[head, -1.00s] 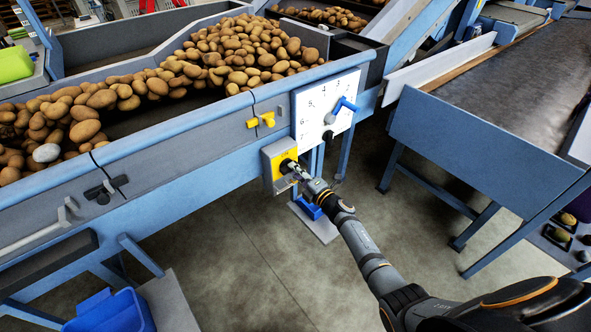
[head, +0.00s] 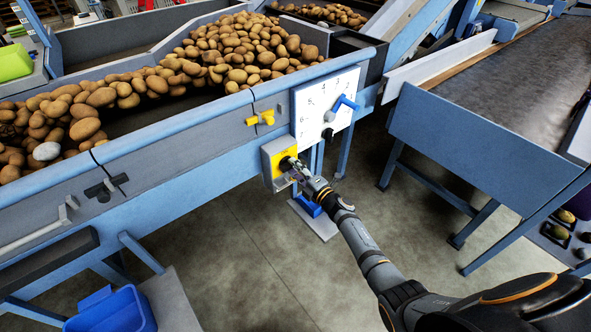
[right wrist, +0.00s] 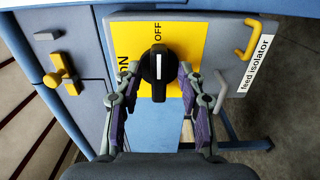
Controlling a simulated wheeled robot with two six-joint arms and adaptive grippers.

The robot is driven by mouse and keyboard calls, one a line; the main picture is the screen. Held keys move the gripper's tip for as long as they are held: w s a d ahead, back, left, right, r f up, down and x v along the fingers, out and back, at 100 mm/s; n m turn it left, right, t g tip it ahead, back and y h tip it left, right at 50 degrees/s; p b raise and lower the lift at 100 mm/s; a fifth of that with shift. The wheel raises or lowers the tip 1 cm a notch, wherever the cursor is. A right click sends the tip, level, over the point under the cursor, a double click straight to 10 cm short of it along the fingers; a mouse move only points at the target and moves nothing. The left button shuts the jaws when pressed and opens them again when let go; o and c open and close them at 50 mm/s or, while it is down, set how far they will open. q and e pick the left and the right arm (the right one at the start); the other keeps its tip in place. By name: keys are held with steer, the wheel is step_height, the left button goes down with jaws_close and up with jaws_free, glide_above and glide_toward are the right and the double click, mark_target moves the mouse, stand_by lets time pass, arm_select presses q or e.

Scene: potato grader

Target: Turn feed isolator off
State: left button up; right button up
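The feed isolator is a grey box with a yellow plate (head: 280,165) on the blue machine's side; the right wrist view shows its plate (right wrist: 190,50) and "feed isolator" label (right wrist: 256,63). Its black rotary knob (right wrist: 158,72) has a white line pointing at OFF, with ON to the left in that view. My right gripper (head: 293,166) is at the knob. In the right wrist view its two fingers (right wrist: 158,78) stand one on each side of the knob, with narrow gaps visible, so it looks open. The knob is mostly hidden in the head view. My left gripper is out of view.
A white numbered dial plate (head: 326,105) with a blue lever (head: 345,103) sits just above the isolator. A yellow latch (head: 260,118) is to its left. Potatoes (head: 235,55) fill the hopper above. A grey conveyor (head: 500,85) stands right; open floor lies between.

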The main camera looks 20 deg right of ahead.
steer(key=shift+s, duration=0.1)
steer(key=v, duration=1.2)
steer(key=s+d+f+m+g+h+p, duration=0.1)
steer(key=s+d+f+m+g+h, duration=0.15)
steer(key=s+f+m, duration=0.5)
steer(key=s+d+f+m+g+h+p, duration=0.1)
steer(key=s+d+f+m+g+h, duration=0.2)
steer(key=f, duration=0.7)
steer(key=s+d+f+m+g+h+p, duration=0.1)
steer(key=s+f+m+g+h, duration=0.15)
steer(key=s+f, duration=0.5)
steer(key=s+a+f+m+g, duration=0.1)
steer(key=s+f+m+g, duration=0.1)
steer(key=s, duration=0.7)
steer(key=s+a+f+m+g+p, duration=0.1)
steer(key=s+f+m+g, duration=0.2)
steer(key=s+f, duration=0.3)
steer(key=s+a+f+m+g+y+p, duration=0.1)
steer(key=s+f, duration=0.4)
steer(key=s, duration=0.6)
steer(key=m+g, duration=0.1)
steer(key=m, duration=0.1)
steer(key=shift+s+a+m+g, duration=0.25)
steer(key=shift+s+m+g, duration=0.05)
steer(key=shift+s+g, duration=0.1)
steer(key=shift+w, duration=0.1)
